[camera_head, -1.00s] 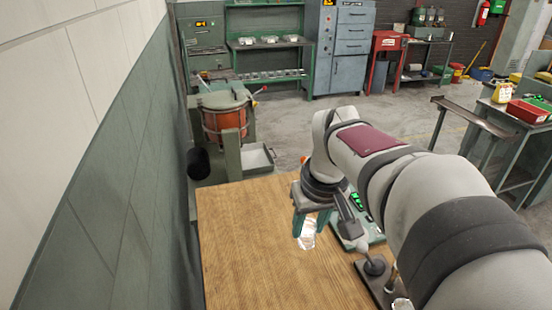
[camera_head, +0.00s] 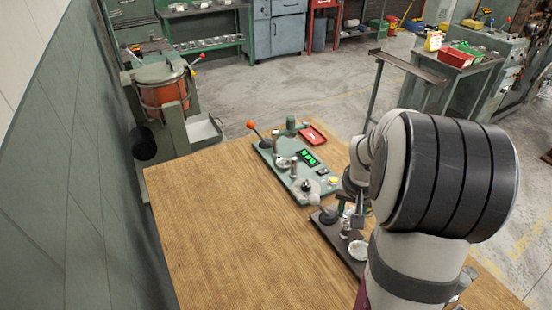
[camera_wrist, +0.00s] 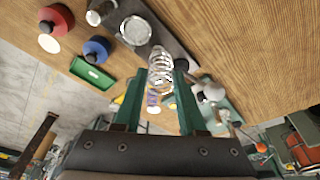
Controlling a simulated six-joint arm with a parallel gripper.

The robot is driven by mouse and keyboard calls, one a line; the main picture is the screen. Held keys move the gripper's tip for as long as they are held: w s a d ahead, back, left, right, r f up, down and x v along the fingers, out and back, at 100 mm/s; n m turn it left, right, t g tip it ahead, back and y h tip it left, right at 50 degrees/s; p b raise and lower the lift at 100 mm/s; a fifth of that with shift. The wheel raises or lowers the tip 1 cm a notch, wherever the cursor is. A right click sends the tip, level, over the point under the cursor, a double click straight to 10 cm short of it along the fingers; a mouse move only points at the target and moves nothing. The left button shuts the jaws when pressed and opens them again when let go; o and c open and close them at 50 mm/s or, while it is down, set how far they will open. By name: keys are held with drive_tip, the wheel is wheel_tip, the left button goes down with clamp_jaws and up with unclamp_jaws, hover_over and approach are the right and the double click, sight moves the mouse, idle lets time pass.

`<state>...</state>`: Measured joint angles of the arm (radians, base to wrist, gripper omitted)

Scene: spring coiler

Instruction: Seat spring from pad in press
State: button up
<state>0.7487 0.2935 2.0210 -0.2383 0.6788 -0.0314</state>
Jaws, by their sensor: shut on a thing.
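My gripper (camera_wrist: 158,78) is shut on a shiny coil spring (camera_wrist: 161,66), held between the two green fingers in the wrist view. A dark base plate (camera_wrist: 171,32) lies beyond the spring, with a round silvery disc (camera_wrist: 135,30) on it. I take this for the press. My arm hides part of it, and the gripper is mostly covered there. I cannot tell whether the spring touches anything.
A green machine (camera_head: 292,165) with a lit display and an orange-knobbed lever stands behind the plate. A red tray (camera_head: 312,135) is at the table's back edge. Red (camera_wrist: 57,18) and blue (camera_wrist: 96,49) round objects show in the wrist view. The left table area is bare wood.

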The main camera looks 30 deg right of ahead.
drive_tip(key=shift+s+d+f+m, duration=0.4)
drive_tip(key=shift+s+d+f, duration=0.25)
drive_tip(key=shift+f, duration=0.8)
drive_tip(key=shift+s+d+f+m, duration=0.4)
drive_tip(key=shift+s+d+f, duration=0.2)
drive_tip(key=shift+f, duration=0.9)
drive_tip(key=shift+s+d+f+m, duration=0.4)
drive_tip(key=shift+s+d+f, duration=0.25)
drive_tip(key=shift+f, duration=0.8)
drive_tip(key=shift+a+f, duration=0.1)
drive_tip(key=shift+f, duration=0.55)
drive_tip(key=o, duration=1.4)
